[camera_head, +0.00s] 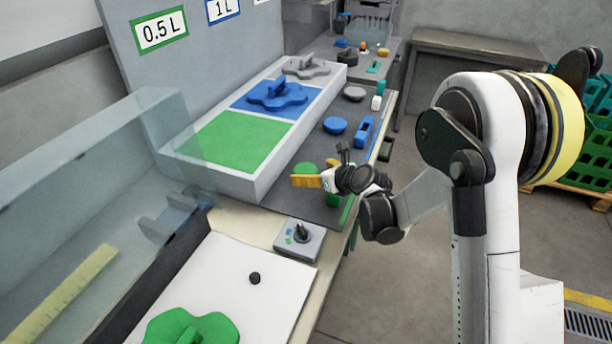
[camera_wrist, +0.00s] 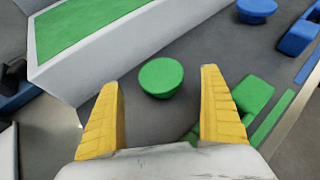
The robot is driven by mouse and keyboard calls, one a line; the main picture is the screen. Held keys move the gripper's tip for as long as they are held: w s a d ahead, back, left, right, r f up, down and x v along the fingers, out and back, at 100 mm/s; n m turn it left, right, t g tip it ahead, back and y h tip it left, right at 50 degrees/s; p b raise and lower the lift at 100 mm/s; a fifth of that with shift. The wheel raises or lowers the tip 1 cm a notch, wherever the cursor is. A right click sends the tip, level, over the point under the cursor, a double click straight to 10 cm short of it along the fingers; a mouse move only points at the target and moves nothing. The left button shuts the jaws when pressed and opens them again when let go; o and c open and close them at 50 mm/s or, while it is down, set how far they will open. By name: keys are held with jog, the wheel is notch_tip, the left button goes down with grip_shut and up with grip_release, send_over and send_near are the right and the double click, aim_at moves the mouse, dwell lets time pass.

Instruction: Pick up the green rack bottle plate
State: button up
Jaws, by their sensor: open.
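A green lobed plate (camera_head: 205,325) with a raised handle lies on the white board at the bottom of the head view, partly cut off by the picture edge. It is not in the wrist view. My gripper (camera_head: 303,181) is over the grey strip beside the white rack, well away from that plate. In the wrist view my gripper (camera_wrist: 159,82) has its yellow fingers spread wide with nothing between them. Beyond them, a green round piece (camera_wrist: 161,77) stands on the grey surface; the head view shows it partly (camera_head: 304,168) behind the fingers.
The white rack (camera_head: 262,187) has a bare green field (camera_head: 235,140) and a blue lobed plate (camera_head: 277,94) on its blue field. A green block (camera_wrist: 253,94) lies near my right finger.

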aim_at(306, 170)
jog(key=b+x, duration=0.2)
jog(key=x, duration=0.2)
jog(key=shift+w+a+f, duration=0.15)
jog(key=shift+w+f, duration=0.1)
jog(key=shift+r, duration=0.15)
jog(key=c, duration=1.3)
